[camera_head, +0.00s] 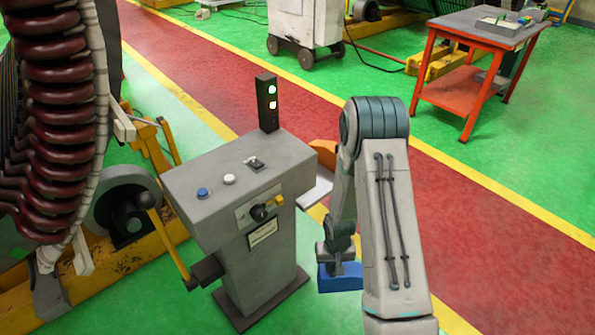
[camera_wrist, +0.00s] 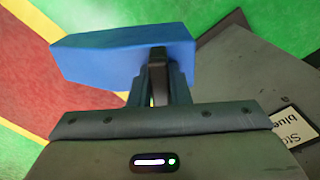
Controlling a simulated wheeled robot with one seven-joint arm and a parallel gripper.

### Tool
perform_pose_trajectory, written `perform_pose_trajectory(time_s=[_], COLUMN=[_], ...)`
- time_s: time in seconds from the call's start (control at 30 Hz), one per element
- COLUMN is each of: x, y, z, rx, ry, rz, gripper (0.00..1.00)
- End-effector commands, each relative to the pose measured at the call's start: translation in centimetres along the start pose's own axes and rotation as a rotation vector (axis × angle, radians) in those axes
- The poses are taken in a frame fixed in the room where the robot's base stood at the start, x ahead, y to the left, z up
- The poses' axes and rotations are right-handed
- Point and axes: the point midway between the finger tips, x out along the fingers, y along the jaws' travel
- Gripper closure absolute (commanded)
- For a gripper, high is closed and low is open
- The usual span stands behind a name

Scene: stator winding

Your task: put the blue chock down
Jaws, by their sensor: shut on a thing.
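The blue chock (camera_head: 338,279) is a blue block low in the head view, just right of the grey control console's foot, partly hidden behind my arm. In the wrist view the blue chock (camera_wrist: 115,58) fills the upper left, held between the fingers. My gripper (camera_head: 338,262) is shut on it and points down; the fingers also show in the wrist view (camera_wrist: 158,80). I cannot tell whether the chock touches the floor.
The grey console (camera_head: 240,180) with buttons and a light post stands left of my gripper. Its base plate (camera_head: 262,300) lies close to the chock. The stator (camera_head: 55,120) with dark red coils is at far left. An orange table (camera_head: 460,90) stands back right. Red walkway floor is clear.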

Motion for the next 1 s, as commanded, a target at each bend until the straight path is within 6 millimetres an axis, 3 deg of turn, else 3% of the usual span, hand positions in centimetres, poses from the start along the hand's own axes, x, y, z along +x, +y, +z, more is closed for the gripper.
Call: perform_pose_trajectory(time_s=[0.4,0.7,0.8,1.0], x=[-8.2,-12.7,-13.5,-12.8], y=[-0.2,-0.2,-0.2,-0.2], z=[-0.1,0.0,0.0,0.0], rx=[-0.005,-0.005,-0.005,-0.003], ry=[0.001,0.001,0.001,-0.001], rz=[0.000,0.000,0.000,0.001], gripper=[1.00,1.00,1.00,1.00])
